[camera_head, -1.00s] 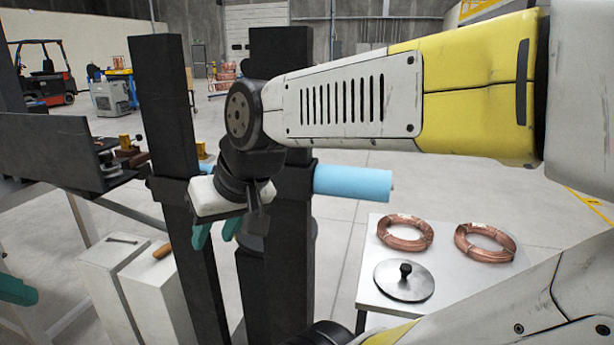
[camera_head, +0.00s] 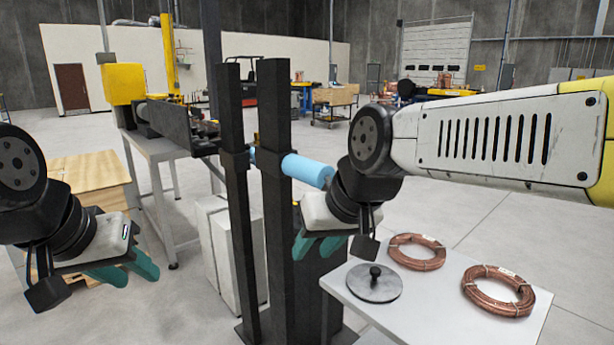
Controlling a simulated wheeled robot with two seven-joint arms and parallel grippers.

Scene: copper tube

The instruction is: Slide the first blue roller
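The light-blue roller (camera_head: 306,170) is held level across two dark upright posts (camera_head: 275,200). Its right end sticks out past the nearer post, and a short blue piece shows between the posts. My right gripper (camera_head: 318,245) is just below and in front of the roller's right end, its teal fingers apart and empty. My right wrist overlaps the roller's end in the picture, so I cannot tell whether they touch. My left gripper (camera_head: 124,271) is at the left, well away from the roller, its teal fingers apart with nothing between them.
A grey table (camera_head: 440,310) at the lower right bears two copper coils (camera_head: 416,252) (camera_head: 497,291) and a round plate with a black knob (camera_head: 374,284). White boxes (camera_head: 216,250) stand left of the posts. A wooden crate (camera_head: 90,172) and a machine bench (camera_head: 160,150) are further left.

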